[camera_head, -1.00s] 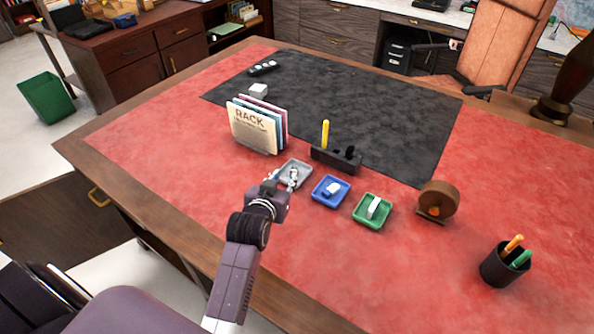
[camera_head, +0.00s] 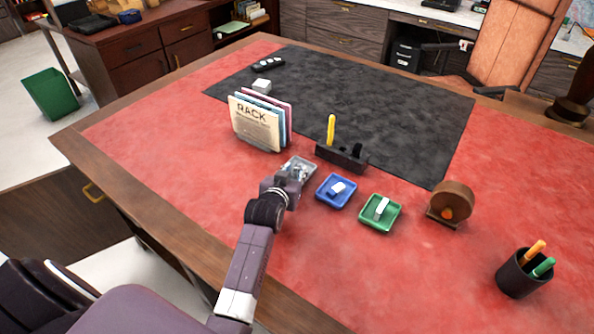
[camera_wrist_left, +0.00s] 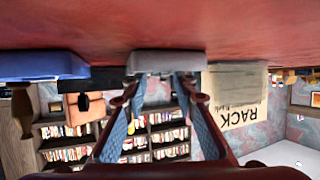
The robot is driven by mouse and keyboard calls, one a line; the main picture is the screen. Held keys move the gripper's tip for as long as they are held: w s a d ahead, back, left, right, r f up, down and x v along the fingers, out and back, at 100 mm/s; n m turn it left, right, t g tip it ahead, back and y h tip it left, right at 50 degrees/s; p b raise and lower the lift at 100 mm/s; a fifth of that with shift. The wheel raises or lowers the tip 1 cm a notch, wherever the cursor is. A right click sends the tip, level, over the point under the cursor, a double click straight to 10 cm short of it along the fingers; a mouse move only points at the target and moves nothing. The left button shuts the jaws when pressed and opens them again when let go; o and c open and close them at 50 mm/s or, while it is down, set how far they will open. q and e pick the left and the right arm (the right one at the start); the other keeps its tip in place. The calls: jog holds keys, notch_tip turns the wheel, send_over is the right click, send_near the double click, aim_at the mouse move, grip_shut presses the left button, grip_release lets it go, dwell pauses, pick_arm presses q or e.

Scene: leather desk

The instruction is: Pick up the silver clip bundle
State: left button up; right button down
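The grey tray (camera_head: 311,163) stands on the red desk top, left of the blue tray. Small silvery shapes show in it, but I cannot clearly tell the silver clip bundle from my fingertips there. My left gripper (camera_head: 294,172) reaches in from the near side, with its fingertips at the grey tray. In the left wrist view, which is upside down, the two fingers of my left gripper (camera_wrist_left: 160,80) are apart on either side, and the grey tray (camera_wrist_left: 167,62) lies just beyond them. No clip bundle shows between them. My right gripper is not in view.
The blue tray (camera_head: 325,197) and green tray (camera_head: 370,220), each with a whitish item, stand to the right. A folder rack (camera_head: 256,122) and a dark holder with a yellow stick (camera_head: 342,156) stand behind. A pen cup (camera_head: 520,276) is far right.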

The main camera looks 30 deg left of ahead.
pick_arm(q)
jog(key=shift+x, duration=1)
grip_shut()
jog(key=shift+r, duration=0.15)
